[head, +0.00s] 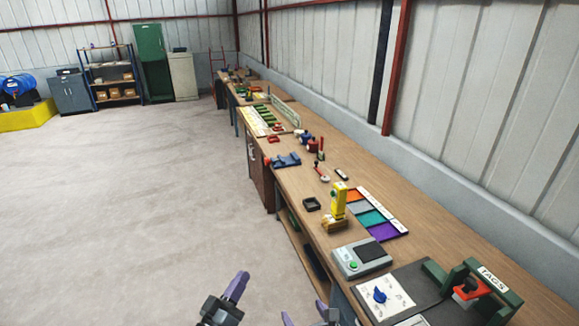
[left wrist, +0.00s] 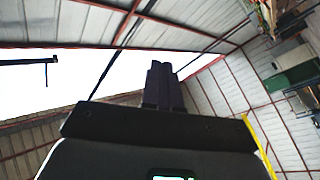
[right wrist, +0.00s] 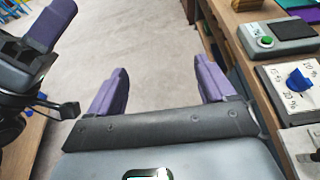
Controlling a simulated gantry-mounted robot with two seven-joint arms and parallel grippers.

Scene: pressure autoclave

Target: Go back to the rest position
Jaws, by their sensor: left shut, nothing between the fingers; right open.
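My left gripper (head: 237,287) shows at the bottom of the head view, over the floor left of the bench. Its purple fingers are together and empty in the left wrist view (left wrist: 163,85), with roof and wall behind them. My right gripper (head: 310,318) is partly cut off at the bottom edge of the head view, close to the bench's front edge. In the right wrist view (right wrist: 160,88) its fingers are wide apart with only floor between them. Part of my left gripper also shows at the left of that view (right wrist: 50,28).
A long wooden bench (head: 440,232) runs along the right wall. Near my right gripper stand a dial panel (head: 385,296), a grey device with a green button (head: 360,259) and a TAGS stand (head: 490,280). A yellow tool (head: 338,202) stands farther back. The floor at left is clear.

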